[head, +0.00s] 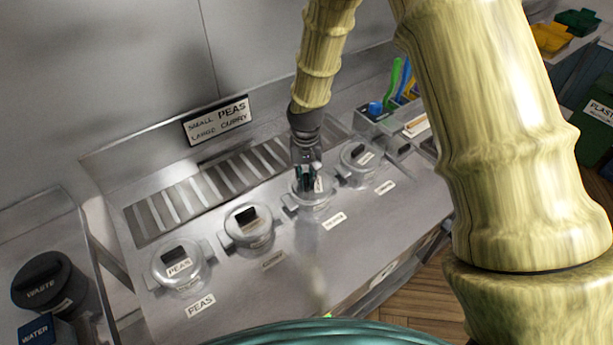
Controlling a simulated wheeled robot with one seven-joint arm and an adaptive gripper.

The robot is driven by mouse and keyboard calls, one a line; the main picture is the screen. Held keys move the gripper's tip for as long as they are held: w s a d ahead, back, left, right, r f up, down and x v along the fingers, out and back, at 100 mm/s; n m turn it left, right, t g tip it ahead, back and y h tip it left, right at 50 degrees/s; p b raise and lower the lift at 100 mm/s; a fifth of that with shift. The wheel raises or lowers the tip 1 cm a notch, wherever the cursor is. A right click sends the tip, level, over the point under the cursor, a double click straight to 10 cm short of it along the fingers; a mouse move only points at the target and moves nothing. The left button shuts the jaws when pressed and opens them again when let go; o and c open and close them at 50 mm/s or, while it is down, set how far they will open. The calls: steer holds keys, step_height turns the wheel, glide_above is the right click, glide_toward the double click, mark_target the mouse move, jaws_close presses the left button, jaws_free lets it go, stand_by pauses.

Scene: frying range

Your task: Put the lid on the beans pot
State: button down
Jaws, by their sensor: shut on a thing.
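Several steel pots are set in a row in the counter. The label in front of the leftmost pot (180,270) reads PEAS. The labels of the others are too small to read, so I cannot tell which is the beans pot. My gripper (308,182) points down over the third pot from the left (312,205). It is shut on the handle of a lid (322,190). The lid is at the pot's mouth; whether it rests flat is hidden by the fingers and too small to tell.
The second pot (248,230) and the rightmost pot (360,165) have dark-handled lids. A slotted grate (215,175) and a sign (218,120) are behind the row. A waste bin (48,280) is at left. A utensil holder (378,122) stands beyond the rightmost pot.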

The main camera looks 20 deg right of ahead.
steer(key=c, duration=1.3)
jaws_free()
steer(key=shift+c, duration=0.2)
steer(key=shift+o, duration=0.4)
steer(key=o, duration=0.4)
steer(key=shift+r, duration=0.1)
steer(key=shift+r+p, duration=2.4)
steer(key=shift+r, duration=1)
